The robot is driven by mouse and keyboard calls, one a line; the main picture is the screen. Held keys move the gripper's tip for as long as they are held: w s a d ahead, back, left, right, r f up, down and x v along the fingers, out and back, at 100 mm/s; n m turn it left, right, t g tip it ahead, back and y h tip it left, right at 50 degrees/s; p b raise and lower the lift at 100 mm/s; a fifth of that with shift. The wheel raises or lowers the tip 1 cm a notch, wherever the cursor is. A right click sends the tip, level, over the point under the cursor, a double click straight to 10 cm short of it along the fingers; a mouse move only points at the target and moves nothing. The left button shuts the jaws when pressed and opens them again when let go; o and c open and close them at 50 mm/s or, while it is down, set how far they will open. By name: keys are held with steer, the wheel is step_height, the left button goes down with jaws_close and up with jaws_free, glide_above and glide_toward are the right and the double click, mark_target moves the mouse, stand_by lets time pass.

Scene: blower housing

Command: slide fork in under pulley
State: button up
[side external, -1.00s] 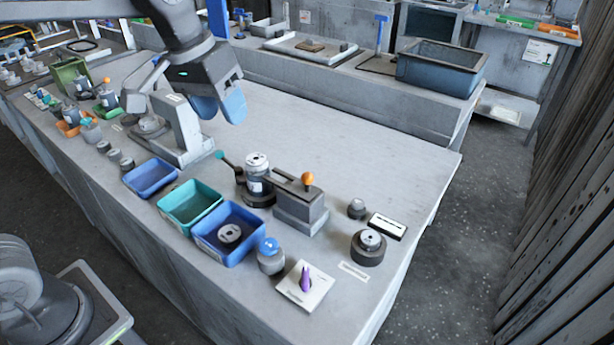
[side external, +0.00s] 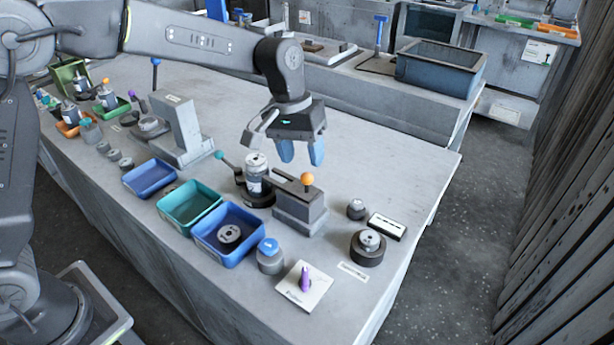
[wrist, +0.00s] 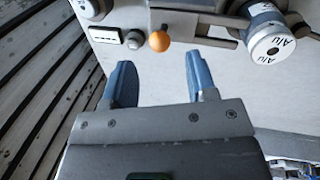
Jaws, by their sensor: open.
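An orange ball knob (side external: 307,179) stands on a grey block fixture (side external: 300,213), which has a flat slotted bar (side external: 286,182) on top reaching toward a labelled metal canister (side external: 254,180). This bar looks like the fork; its tip by the canister is unclear. I cannot tell which part is the pulley. My gripper (side external: 301,160) is open and empty, above and behind the fixture. In the wrist view, the knob (wrist: 160,41) lies just beyond and between the fingertips of my gripper (wrist: 158,66), apart from them. The canister (wrist: 272,38) is right of the fingers there.
A teal-tipped lever (side external: 221,156) sticks out left of the canister. Blue and teal bins (side external: 190,206) stand left. A blue-capped pot (side external: 270,257), a white plate with a purple peg (side external: 305,284) and a dark round stand (side external: 368,249) are in front. The table behind is clear.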

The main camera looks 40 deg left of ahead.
mark_target(306, 177)
steer(key=f, duration=0.2)
steer(key=d+f, duration=0.1)
steer(key=f, duration=0.2)
steer(key=shift+w+f, duration=0.1)
steer(key=shift+f, duration=0.25)
steer(key=shift+c, duration=0.2)
jaws_close()
